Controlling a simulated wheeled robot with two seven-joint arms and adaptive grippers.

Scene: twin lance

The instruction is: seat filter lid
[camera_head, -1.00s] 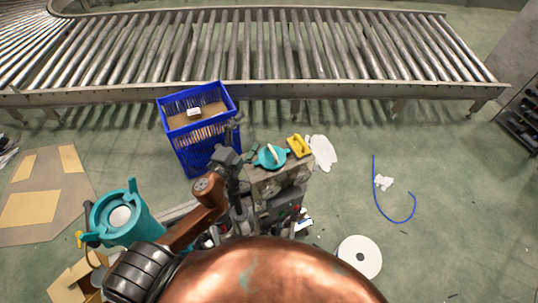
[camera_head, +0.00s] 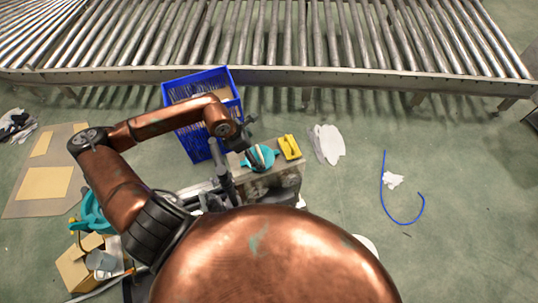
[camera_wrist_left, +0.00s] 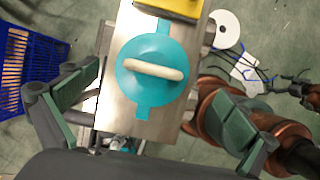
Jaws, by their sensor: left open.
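The teal round lid (camera_head: 258,158) with a cream bar handle lies on the metal-topped stand. It also shows in the left wrist view (camera_wrist_left: 150,97), with two side tabs. My left gripper (camera_head: 246,150) is over the lid. In the left wrist view its green-padded fingers (camera_wrist_left: 152,85) are wide open on either side of the lid, with nothing between them gripped. A teal canister (camera_head: 90,212), which looks like the filter body, stands at lower left, largely hidden by my left arm. My right gripper is not clear; copper and dark parts show at the wrist view's right edge.
A yellow block (camera_head: 290,147) lies beside the lid on the stand (camera_head: 285,177). A blue crate (camera_head: 197,143) stands behind. A roller conveyor (camera_head: 300,75) crosses the back. An open cardboard box (camera_head: 75,268) is at lower left. White cloth and a blue hose (camera_head: 388,205) lie on the right floor.

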